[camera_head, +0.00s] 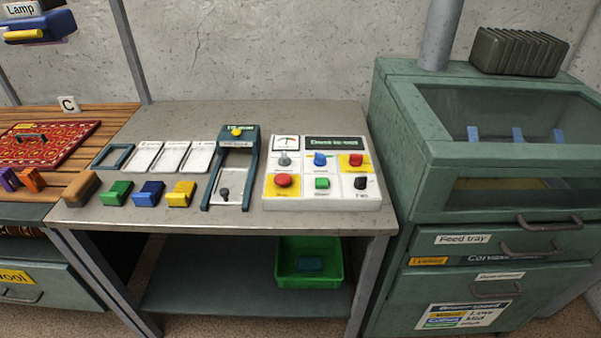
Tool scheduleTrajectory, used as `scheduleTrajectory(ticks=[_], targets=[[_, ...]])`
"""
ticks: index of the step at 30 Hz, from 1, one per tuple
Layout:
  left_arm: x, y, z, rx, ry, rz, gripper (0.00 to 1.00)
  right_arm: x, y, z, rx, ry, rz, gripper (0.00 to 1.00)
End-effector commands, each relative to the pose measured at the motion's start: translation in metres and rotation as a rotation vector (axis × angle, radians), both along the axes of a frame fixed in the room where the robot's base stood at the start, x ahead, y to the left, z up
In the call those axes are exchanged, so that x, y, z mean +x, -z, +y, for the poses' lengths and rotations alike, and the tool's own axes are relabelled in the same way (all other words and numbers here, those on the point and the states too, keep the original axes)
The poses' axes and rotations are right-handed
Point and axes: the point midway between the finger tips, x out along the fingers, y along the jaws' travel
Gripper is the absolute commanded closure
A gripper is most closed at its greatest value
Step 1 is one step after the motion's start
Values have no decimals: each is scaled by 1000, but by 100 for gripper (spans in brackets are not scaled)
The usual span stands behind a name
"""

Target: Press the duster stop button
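A white control panel (322,193) lies at the right end of the grey table. A green button (322,183), a blue knob (320,159), a grey knob (285,159) and a black knob (361,183) share the panel. The small labels are too blurred to read, so I cannot tell which red button is the duster stop. Neither gripper shows.
A dark-framed stand (234,180) is left of the panel. Green (117,193), blue (149,193) and yellow (181,193) blocks line the table's front. A large green machine (409,145) adjoins the table at right. A green bin (309,283) sits on the lower shelf.

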Motion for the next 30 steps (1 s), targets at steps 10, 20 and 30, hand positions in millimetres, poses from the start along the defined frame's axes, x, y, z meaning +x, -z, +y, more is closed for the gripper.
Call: scheduleTrajectory(ticks=[10,20,30], targets=[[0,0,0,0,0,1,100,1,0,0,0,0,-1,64],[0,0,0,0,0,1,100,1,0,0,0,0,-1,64],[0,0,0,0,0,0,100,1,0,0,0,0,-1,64]])
